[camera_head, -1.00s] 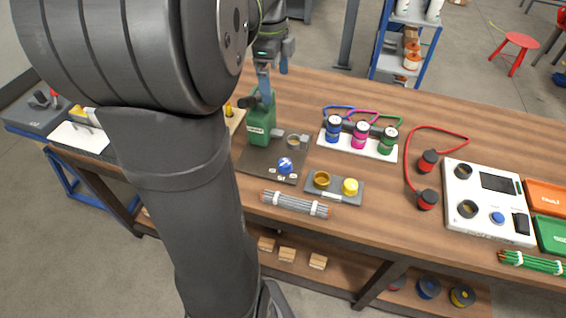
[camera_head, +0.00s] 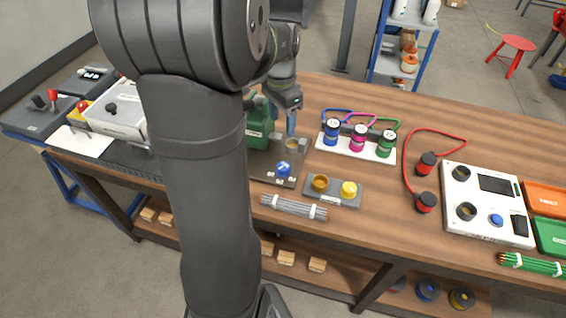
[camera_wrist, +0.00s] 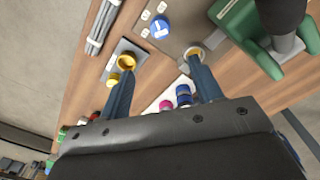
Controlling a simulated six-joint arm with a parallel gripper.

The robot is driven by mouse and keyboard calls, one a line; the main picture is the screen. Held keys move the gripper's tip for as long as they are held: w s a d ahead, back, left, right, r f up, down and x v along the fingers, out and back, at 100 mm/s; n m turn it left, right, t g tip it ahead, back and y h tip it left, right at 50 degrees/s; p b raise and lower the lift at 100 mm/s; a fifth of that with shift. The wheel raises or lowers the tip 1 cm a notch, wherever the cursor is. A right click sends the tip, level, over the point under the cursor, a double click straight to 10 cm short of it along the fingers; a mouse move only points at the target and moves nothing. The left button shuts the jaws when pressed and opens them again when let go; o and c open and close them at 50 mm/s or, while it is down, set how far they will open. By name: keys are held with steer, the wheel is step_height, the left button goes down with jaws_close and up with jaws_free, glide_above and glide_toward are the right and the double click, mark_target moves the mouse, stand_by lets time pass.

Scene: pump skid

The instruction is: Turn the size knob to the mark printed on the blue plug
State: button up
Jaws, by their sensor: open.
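The size knob (camera_head: 284,169), blue with a white pointer mark, sits on a dark plate (camera_head: 256,166) in front of the green press. In the wrist view the knob (camera_wrist: 161,28) is near the top, with small white labels beside it, too small to read. The blue plug (camera_head: 332,132) stands leftmost on a white rack; its printed mark is not legible. It is partly visible between the fingers in the wrist view (camera_wrist: 184,92). My gripper (camera_head: 292,124) is open and empty, above the back right of the plate, apart from the knob; its fingers (camera_wrist: 160,68) show spread.
The green press (camera_head: 258,128) stands left of my gripper. Pink (camera_head: 357,138) and green (camera_head: 386,144) plugs share the rack. A grey block with brass and yellow parts (camera_head: 334,199) and a grey cable bundle (camera_head: 294,208) lie near the front edge. A white test box (camera_head: 487,236) is right.

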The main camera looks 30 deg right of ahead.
mark_target(283, 166)
steer(key=f, duration=1.7)
steer(key=shift+s+f, duration=0.2)
steer(key=shift+s, duration=0.05)
steer(key=c, duration=1)
